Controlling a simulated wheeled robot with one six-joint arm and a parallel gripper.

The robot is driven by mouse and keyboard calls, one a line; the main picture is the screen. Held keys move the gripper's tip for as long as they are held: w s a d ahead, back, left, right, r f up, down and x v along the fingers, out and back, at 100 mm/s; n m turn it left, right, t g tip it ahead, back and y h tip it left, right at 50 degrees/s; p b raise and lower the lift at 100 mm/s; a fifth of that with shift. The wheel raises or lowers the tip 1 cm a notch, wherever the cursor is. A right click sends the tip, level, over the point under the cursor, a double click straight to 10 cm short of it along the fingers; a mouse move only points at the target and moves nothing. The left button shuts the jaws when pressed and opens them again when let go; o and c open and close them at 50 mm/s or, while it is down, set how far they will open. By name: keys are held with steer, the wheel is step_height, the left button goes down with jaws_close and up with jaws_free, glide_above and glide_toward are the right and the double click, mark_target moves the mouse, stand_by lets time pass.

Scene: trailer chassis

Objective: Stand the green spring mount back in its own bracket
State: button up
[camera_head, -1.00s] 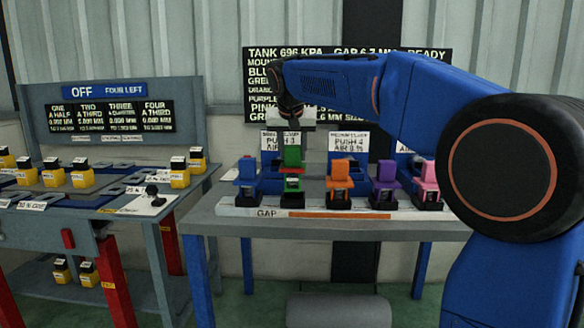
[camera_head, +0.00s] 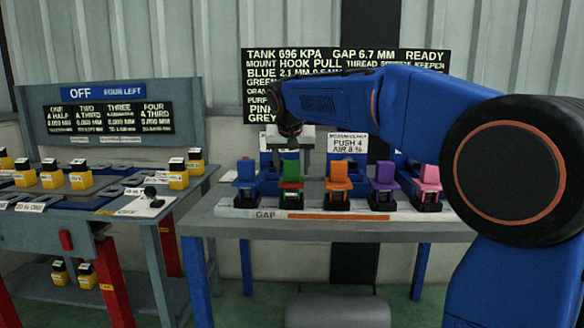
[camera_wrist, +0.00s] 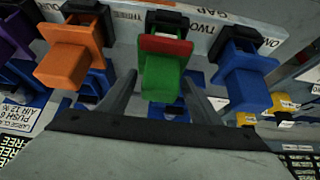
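The green spring mount (camera_head: 291,171) stands upright at the second bracket from the left in the row, level with its neighbours. In the wrist view the green mount (camera_wrist: 164,78) has a red strip across it, with its black bracket (camera_wrist: 168,20) behind. My gripper (camera_head: 290,142) is directly above it. In the wrist view my gripper's (camera_wrist: 160,98) two grey fingers stand apart, one on each side of the green mount, with visible gaps. I cannot tell whether the mount is fully seated.
A blue mount (camera_head: 246,171) is on its left; orange (camera_head: 338,176), purple (camera_head: 384,175) and pink (camera_head: 429,177) mounts are on its right. Sign cards (camera_head: 347,144) stand behind the row. The left bench (camera_head: 140,205) holds several yellow-and-black blocks. The bench front (camera_head: 350,229) is clear.

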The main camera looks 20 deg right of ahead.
steer(key=v, duration=1.2)
steer(key=shift+s+r, duration=0.1)
steer(key=shift+s, duration=0.05)
steer(key=s+d+f+n+y, duration=0.1)
steer(key=s+d+f, duration=0.3)
steer(key=s+f, duration=1.3)
steer(key=s+d+f+n+g+y, duration=0.1)
steer(key=s+d+f, duration=0.4)
steer(key=s+f, duration=1.3)
steer(key=shift+s+n, duration=0.8)
steer(key=shift+s, duration=0.2)
steer(key=shift+r, duration=0.1)
